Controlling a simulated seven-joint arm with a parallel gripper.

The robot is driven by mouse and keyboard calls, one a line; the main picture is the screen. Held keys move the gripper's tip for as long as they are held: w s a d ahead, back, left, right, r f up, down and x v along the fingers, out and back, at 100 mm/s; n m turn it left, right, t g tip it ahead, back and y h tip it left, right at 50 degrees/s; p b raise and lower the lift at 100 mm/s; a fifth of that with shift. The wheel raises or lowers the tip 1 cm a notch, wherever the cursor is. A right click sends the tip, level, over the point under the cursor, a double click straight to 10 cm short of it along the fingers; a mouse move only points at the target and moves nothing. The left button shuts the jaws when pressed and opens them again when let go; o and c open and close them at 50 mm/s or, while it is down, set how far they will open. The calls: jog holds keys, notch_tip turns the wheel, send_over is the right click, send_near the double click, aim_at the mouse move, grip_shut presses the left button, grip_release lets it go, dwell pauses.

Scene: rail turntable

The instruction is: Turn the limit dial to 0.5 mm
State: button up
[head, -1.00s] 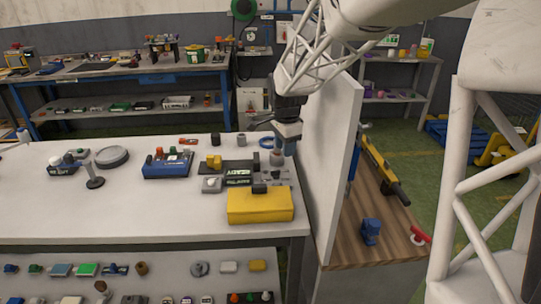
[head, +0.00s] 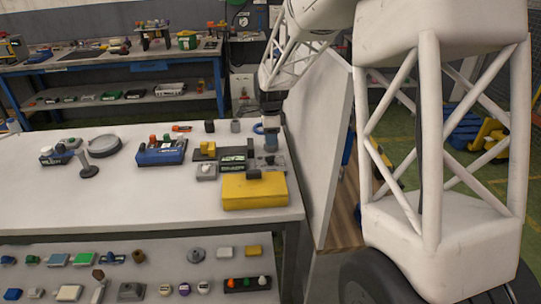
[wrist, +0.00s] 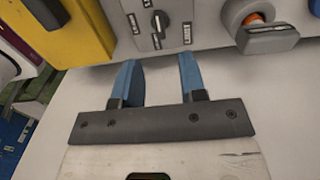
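A black limit dial (wrist: 158,22) sits on a grey plate (wrist: 176,38) at the top of the wrist view, with several small labels around it that I cannot read. My gripper (wrist: 160,62) shows two blue fingers, spread apart with nothing between them. In the picture the fingertips are just below the plate's edge, apart from the dial. In the head view my gripper (head: 270,146) is at the grey plate (head: 274,163) behind the yellow box (head: 254,191); the dial is too small to make out there.
In the wrist view the yellow box (wrist: 70,35) is left of the plate, and an orange knob (wrist: 256,18) with a grey block is right. A white upright panel (head: 318,150) stands right of the bench (head: 130,205). The bench front is clear.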

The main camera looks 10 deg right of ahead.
aim_at(270, 160)
jog(key=shift+f, duration=0.15)
jog(key=shift+f, duration=3.7)
grip_shut()
